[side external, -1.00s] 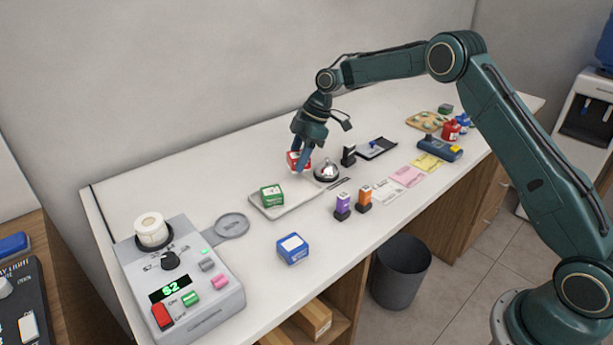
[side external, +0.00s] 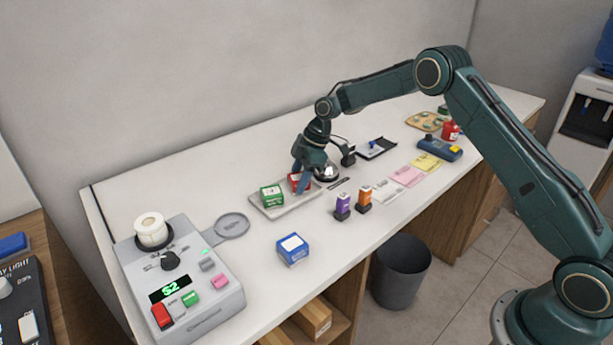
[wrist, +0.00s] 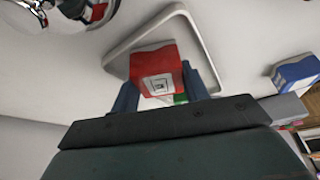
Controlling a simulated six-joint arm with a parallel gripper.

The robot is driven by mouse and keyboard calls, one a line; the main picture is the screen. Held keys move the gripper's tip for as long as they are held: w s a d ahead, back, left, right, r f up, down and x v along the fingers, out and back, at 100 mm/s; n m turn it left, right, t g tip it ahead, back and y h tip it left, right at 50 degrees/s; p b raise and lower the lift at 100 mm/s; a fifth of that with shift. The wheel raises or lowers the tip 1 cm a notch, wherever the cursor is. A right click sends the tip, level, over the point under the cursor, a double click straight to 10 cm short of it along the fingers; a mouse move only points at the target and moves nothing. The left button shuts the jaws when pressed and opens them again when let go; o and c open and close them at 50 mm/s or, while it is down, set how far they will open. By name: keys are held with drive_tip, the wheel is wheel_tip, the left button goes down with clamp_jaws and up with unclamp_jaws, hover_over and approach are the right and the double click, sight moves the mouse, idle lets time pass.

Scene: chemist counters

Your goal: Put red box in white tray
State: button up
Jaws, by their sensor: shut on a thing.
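The red box (side external: 294,182) is between the fingers of my gripper (side external: 302,184), low over the right part of the white tray (side external: 286,212). In the wrist view the red box (wrist: 155,70) sits between the two blue fingers of my gripper (wrist: 165,92), with the tray rim (wrist: 196,33) around it. I cannot tell whether the box touches the tray floor. A green box (side external: 271,195) stands in the left part of the tray, and it is mostly hidden in the wrist view.
A silver bell (side external: 326,172) stands close right of the tray. A blue box (side external: 293,249) and purple (side external: 343,206) and orange (side external: 365,198) stamps stand in front. A machine (side external: 182,285) with a round plate (side external: 232,226) is at left. The counter behind the tray is clear.

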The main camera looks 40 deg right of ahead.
drive_tip(key=shift+f, duration=0.15)
drive_tip(key=o, duration=1)
drive_tip(key=v, duration=1.2)
drive_tip(key=shift+d, duration=0.1)
drive_tip(key=shift+r, duration=0.3)
